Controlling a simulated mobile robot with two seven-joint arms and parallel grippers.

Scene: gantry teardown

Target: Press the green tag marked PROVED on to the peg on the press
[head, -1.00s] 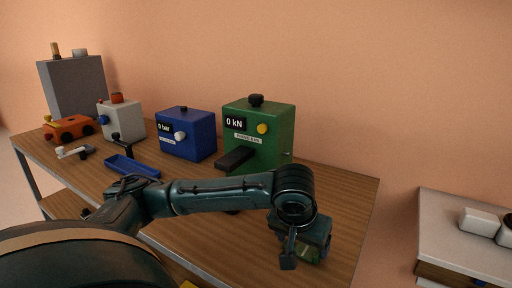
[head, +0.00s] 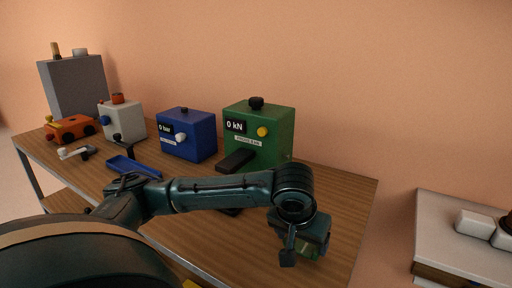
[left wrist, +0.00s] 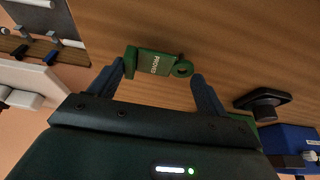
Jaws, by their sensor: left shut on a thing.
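The green tag (left wrist: 154,63), with white lettering PROVED and a ring at one end, is between the fingers of my left gripper (left wrist: 160,74) in the left wrist view. The gripper is shut on it. In the head view my left gripper (head: 305,248) hangs over the right front of the bench, and the tag is hard to make out. The green press (head: 262,128), reading 0 kN, stands behind and left of the gripper, apart from it. I cannot clearly make out the peg. My right gripper is not in view.
A blue box (head: 187,134) reading 0 bar stands left of the press. A blue tray (head: 132,167), a white box (head: 122,124) and an orange device (head: 70,129) are farther left. The wooden bench top (head: 340,190) is clear right of the press. A separate white-topped unit (head: 455,235) stands at right.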

